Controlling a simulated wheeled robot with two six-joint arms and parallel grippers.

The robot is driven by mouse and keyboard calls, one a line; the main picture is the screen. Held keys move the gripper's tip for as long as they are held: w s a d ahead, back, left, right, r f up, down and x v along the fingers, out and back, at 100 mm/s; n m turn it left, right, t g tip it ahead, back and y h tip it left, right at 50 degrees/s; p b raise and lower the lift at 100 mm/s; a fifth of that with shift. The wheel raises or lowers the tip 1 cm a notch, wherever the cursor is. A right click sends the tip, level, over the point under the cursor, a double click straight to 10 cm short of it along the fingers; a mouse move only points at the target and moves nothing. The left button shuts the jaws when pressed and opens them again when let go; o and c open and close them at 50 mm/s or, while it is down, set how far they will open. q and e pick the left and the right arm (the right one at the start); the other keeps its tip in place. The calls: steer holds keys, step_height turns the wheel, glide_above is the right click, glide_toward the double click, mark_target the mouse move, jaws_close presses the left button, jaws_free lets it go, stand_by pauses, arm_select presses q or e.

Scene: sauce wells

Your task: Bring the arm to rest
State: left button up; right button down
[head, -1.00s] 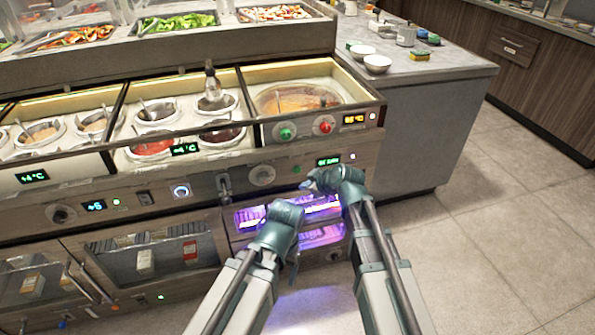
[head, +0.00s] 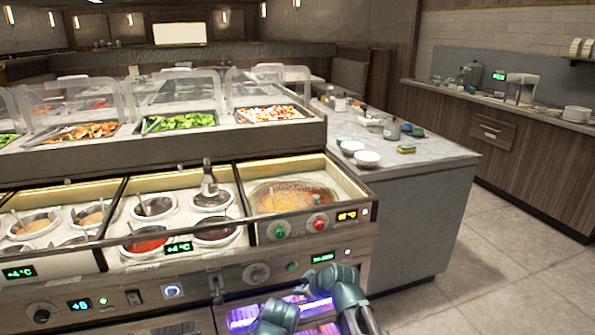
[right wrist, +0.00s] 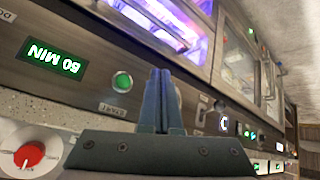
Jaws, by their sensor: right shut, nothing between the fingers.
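My right gripper (head: 306,284) is at the bottom of the head view, in front of the lit purple compartment of the sauce counter. In the right wrist view its two fingers (right wrist: 160,100) are together with nothing between them. They point toward the counter's front panel, near a green button (right wrist: 122,82). My left arm's end (head: 277,316) shows at the bottom edge of the head view, left of the right one. Its fingers cannot be made out.
The sauce counter (head: 195,262) holds several sauce wells, with a bottle (head: 209,180) standing in one. Red (head: 319,225) and green (head: 280,231) knobs are on its front. A grey side counter (head: 425,165) carries white bowls (head: 367,159). Open floor (head: 520,265) lies to the right.

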arm_select(q)
step_height(320, 180, up, 22)
steer(key=p, duration=1.9)
steer(key=shift+p, duration=0.4)
arm_select(e)
steer(key=s+d+r+m+g+h, duration=0.2)
steer(key=s+r+m+g+h, duration=0.1)
steer(key=s+r, duration=0.5)
steer(key=s+d+r+m+g+h, duration=0.3)
steer(key=s+r, duration=0.5)
steer(key=s, duration=0.6)
steer(key=shift+s+d+r+m+g+h, duration=0.15)
steer(key=shift+s+d+m+g+h, duration=0.15)
steer(key=shift+d+m+g, duration=0.15)
arm_select(q)
steer(key=shift+s+f, duration=0.1)
